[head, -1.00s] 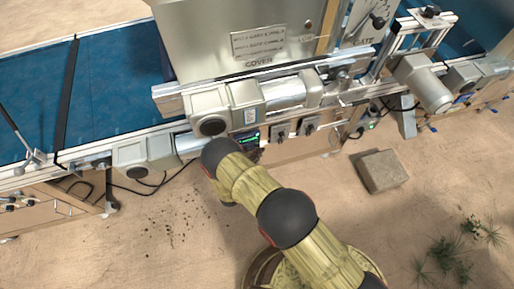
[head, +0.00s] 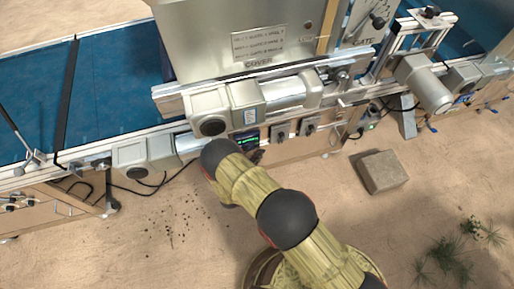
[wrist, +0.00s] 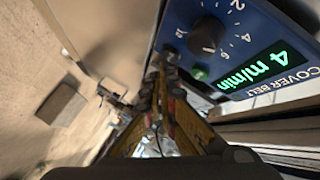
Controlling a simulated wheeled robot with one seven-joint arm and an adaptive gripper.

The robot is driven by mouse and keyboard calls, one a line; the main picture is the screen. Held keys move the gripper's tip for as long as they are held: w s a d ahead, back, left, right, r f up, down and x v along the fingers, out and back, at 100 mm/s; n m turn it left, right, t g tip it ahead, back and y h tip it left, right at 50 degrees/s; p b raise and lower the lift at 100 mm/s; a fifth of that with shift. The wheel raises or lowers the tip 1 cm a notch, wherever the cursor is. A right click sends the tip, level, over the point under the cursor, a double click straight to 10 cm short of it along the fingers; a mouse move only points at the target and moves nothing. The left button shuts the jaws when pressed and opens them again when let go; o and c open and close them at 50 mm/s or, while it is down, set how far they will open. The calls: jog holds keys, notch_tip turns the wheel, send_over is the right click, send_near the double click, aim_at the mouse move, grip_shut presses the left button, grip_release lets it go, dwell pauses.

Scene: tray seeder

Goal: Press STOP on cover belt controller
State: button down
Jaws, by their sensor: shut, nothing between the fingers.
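The cover belt controller (wrist: 255,50) is a blue box at the upper right of the wrist view. In the head view the controller (head: 246,141) shows small below the conveyor motor, partly behind my arm. My gripper (wrist: 163,58) is shut and empty, its tips close to the controller's left edge. I cannot tell whether the tips touch it. No STOP button can be made out. In the head view my arm hides most of the gripper.
A conveyor with a blue belt (head: 115,92) and a metal cover hopper (head: 220,30) runs along the back. Grey switch boxes (head: 280,133) sit right of the controller. A block (head: 381,171) lies on the floor at right. Cables hang under the belt.

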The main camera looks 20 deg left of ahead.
jog(key=shift+s+d, duration=0.15)
jog(key=shift+s, duration=0.1)
jog(key=s+d, duration=0.1)
jog(key=s, duration=0.1)
jog(key=s+d+p, duration=0.1)
jog(key=s, duration=0.1)
jog(key=shift+s+d, duration=0.1)
jog(key=shift+d, duration=0.2)
dwell(0.3)
dwell(0.8)
